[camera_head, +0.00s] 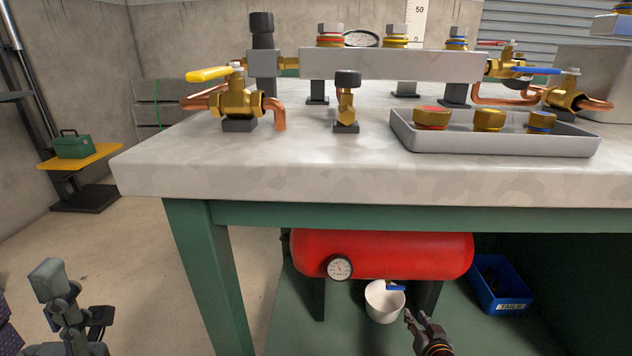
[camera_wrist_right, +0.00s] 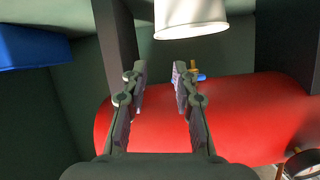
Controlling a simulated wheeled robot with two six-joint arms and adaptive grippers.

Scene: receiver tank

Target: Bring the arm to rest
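My right gripper (camera_head: 416,317) is low in front of the bench, just right of a white cup (camera_head: 384,302) under the red tank (camera_head: 400,254). In the right wrist view its two fingers (camera_wrist_right: 158,80) stand apart with nothing between them. The cup (camera_wrist_right: 190,18) and the red tank (camera_wrist_right: 150,130) show beyond the fingers. A small blue-handled valve (camera_head: 394,287) sits at the cup's mouth. Grey parts of my left arm (camera_head: 68,312) show at the lower left; its finger state is unclear.
The bench top (camera_head: 190,160) carries a manifold (camera_head: 392,64), valves and a grey tray (camera_head: 585,148) with several brass caps. A blue bin (camera_head: 500,287) stands right of the tank. The bench leg (camera_head: 210,270) is to the left.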

